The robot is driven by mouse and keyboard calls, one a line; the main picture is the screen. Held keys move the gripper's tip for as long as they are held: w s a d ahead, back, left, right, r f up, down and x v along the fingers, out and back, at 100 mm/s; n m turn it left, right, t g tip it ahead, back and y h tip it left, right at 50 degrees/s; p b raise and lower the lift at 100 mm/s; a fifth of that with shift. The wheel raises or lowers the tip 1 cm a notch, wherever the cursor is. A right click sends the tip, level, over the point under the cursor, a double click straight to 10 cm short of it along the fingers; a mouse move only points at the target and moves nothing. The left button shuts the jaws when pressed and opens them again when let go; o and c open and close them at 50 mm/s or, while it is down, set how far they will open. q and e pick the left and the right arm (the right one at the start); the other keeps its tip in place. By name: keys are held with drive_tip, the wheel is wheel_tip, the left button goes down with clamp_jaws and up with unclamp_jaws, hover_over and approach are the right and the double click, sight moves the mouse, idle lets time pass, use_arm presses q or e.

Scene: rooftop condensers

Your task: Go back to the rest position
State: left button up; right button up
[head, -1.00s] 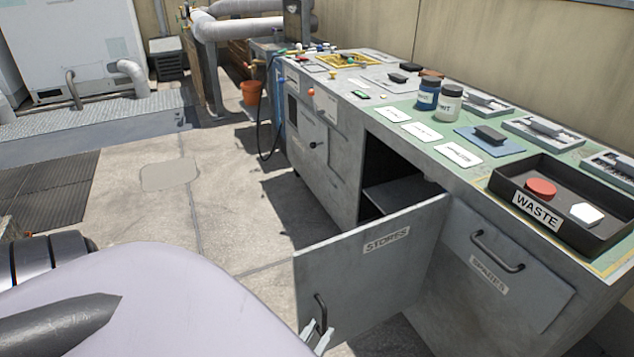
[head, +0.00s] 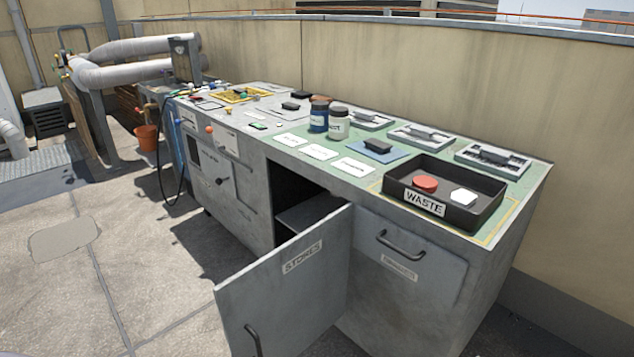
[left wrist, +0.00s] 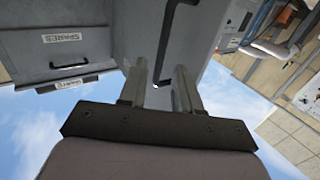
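My left gripper (left wrist: 160,75) shows only in the left wrist view, with its two fingers apart and nothing held between them. The dark handle (left wrist: 170,25) of the open cabinet door lies beyond the fingertips. In the head view that grey door (head: 290,285), labelled STORES, stands swung open, with its handle (head: 253,340) near the bottom edge and no gripper on it. My right gripper is in neither view.
The bench (head: 300,180) runs along a tan wall. On it are a black WASTE tray (head: 410,200) with a red and a white piece, and two jars (head: 338,122). The SPARES drawer (head: 405,265) looks shut. Open floor (head: 60,290) lies left; an orange bucket (head: 147,137) stands farther back.

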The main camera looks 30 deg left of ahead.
use_arm(q)
drive_tip(key=d+r+m+g+h, duration=0.4)
drive_tip(key=d+g+h, duration=0.2)
drive_tip(key=d, duration=0.2)
drive_tip(key=s+d+r+m+g, duration=0.1)
drive_tip(key=s+r+g, duration=0.75)
drive_tip(key=s, duration=0.45)
drive_tip(key=w+d+f+m+t+h, duration=0.1)
drive_tip(key=w+d+f+t+h, duration=0.1)
drive_tip(key=w+d+f+t, duration=0.35)
wheel_tip(320, 180, up, 17)
drive_tip(key=w+a+t+p, duration=0.1)
drive_tip(key=a+t+p, duration=0.1)
drive_tip(key=p, duration=1.8)
drive_tip(key=shift+a+y, duration=0.15)
drive_tip(key=shift+y, duration=0.25)
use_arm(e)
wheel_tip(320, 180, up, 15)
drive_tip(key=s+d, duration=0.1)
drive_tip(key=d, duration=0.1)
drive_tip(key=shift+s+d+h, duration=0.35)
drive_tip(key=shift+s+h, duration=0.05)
